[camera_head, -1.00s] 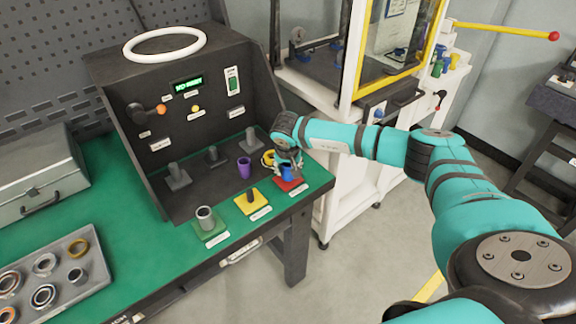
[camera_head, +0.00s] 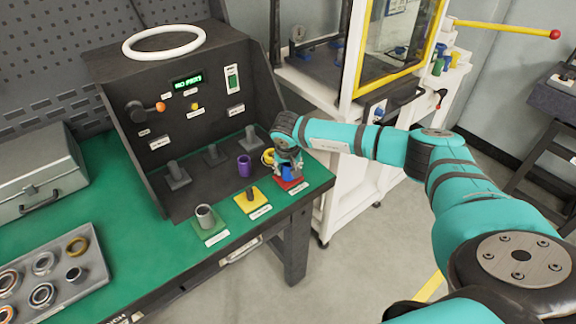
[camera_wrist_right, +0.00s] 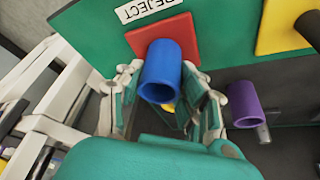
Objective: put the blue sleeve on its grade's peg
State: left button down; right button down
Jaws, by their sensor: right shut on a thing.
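The blue sleeve (camera_head: 287,172) is upright over the red plate (camera_head: 291,184) at the table's right corner. My right gripper (camera_head: 288,168) is around it and shut on it. In the right wrist view the blue sleeve (camera_wrist_right: 161,72) sits between the two fingers (camera_wrist_right: 160,95), its open end towards the camera. The red plate (camera_wrist_right: 160,36) lies behind it, beside a REJECT label (camera_wrist_right: 148,8). Any peg on that plate is hidden, and I cannot tell whether the sleeve touches the plate. My left gripper is not in view.
The yellow plate (camera_head: 260,203) has a bare dark peg (camera_head: 251,194). A grey sleeve (camera_head: 205,215) stands on the green plate (camera_head: 200,235). A purple sleeve (camera_head: 244,166) stands close by. The dark test panel (camera_head: 185,125) rises behind. A parts tray (camera_head: 84,290) lies at left.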

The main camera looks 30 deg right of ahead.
dwell(0.5)
jog(key=c, duration=0.7)
grip_release()
jog(key=shift+c, duration=0.2)
jog(key=shift+f, duration=0.1)
notch_tip(320, 180, up, 9)
jog(key=p, duration=0.5)
jog(key=shift+p, duration=0.35)
